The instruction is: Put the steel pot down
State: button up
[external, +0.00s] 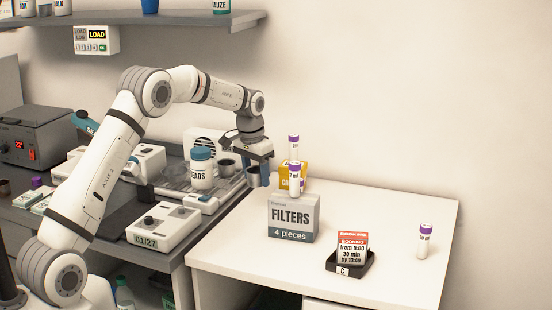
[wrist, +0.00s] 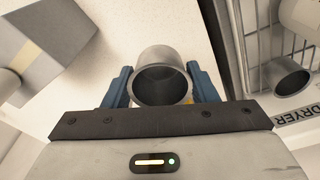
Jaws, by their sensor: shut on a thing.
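The steel pot (wrist: 163,62) is a small grey metal cup. In the wrist view it sits between the two blue fingers of my gripper (wrist: 161,86), its open mouth facing the camera. In the external view my gripper (external: 259,172) is shut on the pot (external: 253,178), near the left back edge of the white table (external: 400,200). Whether the pot's bottom touches a surface is hard to tell.
A second steel pot (wrist: 291,82) stands in a wire rack marked DRYER (wrist: 255,45) at the right. A grey FILTERS box (external: 292,218), capped vials (external: 425,242) and a black card holder (external: 351,262) stand on the white table. Its right back part is clear.

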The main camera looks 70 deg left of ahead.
jog(key=shift+r, duration=0.75)
jog(key=s+d+r+p, duration=0.2)
jog(key=d+r+p, duration=0.15)
jog(key=d, duration=1.25)
jog(key=s+d+f, duration=0.1)
jog(key=d+f, duration=0.3)
jog(key=d, duration=0.3)
jog(key=s+d+f+m, duration=0.1)
jog(key=d+f, duration=0.2)
jog(key=d, duration=0.4)
jog(key=s+d+f, duration=0.2)
jog(key=d+f, duration=0.2)
jog(key=d, duration=0.3)
jog(key=s+f+m+b, duration=0.3)
jog(key=s+f, duration=0.1)
jog(key=f, duration=0.6)
jog(key=shift+d+h+b, duration=0.3)
jog(key=shift+d, duration=0.1)
